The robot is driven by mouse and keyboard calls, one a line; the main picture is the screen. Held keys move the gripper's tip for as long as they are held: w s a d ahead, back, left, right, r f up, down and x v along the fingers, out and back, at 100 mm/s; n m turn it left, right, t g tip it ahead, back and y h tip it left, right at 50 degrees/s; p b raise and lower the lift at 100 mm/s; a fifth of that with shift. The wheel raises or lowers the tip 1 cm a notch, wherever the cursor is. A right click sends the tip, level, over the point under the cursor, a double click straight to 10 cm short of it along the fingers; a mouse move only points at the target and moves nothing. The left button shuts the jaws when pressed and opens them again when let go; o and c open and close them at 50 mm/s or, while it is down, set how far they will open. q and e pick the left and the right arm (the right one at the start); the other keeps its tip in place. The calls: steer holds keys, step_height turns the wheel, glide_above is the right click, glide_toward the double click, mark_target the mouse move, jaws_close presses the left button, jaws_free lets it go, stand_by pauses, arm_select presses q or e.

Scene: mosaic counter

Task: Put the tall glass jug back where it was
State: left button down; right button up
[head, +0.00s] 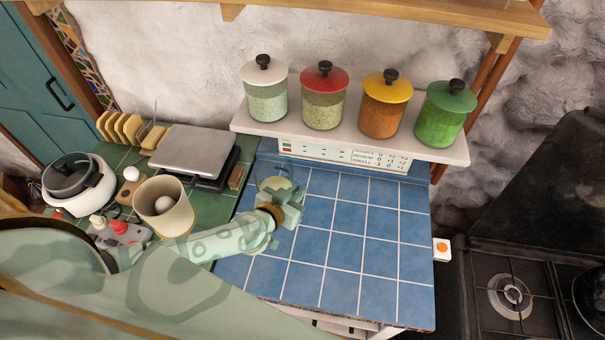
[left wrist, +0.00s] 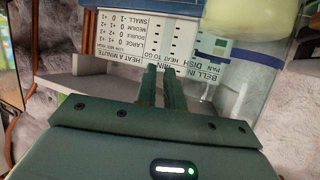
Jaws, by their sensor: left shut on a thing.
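The tall glass jug (head: 275,184) is at the back left of the blue tiled counter, partly hidden behind my left gripper (head: 290,208). It is clear, with something pale yellow in it. In the left wrist view the clear jug (left wrist: 268,60) fills the upper right, cut off by the frame's edge. My left gripper (left wrist: 164,88) is shut on the jug, its two dark fingers close together; the exact place of contact is hard to see. I cannot tell whether the jug's base touches the tiles. My right gripper is not in view.
A shelf (head: 350,143) with several lidded jars overhangs the counter's back, above a printed panel (head: 345,156). The blue tiles (head: 365,245) are clear at middle and right. A beige canister (head: 164,207) and a scale-like appliance (head: 195,152) stand left. A stove (head: 515,295) is right.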

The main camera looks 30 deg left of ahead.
arm_select(q)
steer(key=w+a+b, duration=0.3)
steer(key=w+b, duration=0.2)
steer(key=w, duration=0.6)
step_height(320, 180, down, 7)
steer(key=w+b, duration=0.1)
steer(key=b, duration=0.7)
steer(key=shift+w+r, duration=0.1)
steer(key=shift+f+b, duration=0.2)
steer(key=shift+b, duration=0.1)
steer(key=c, duration=1.5)
jaws_free()
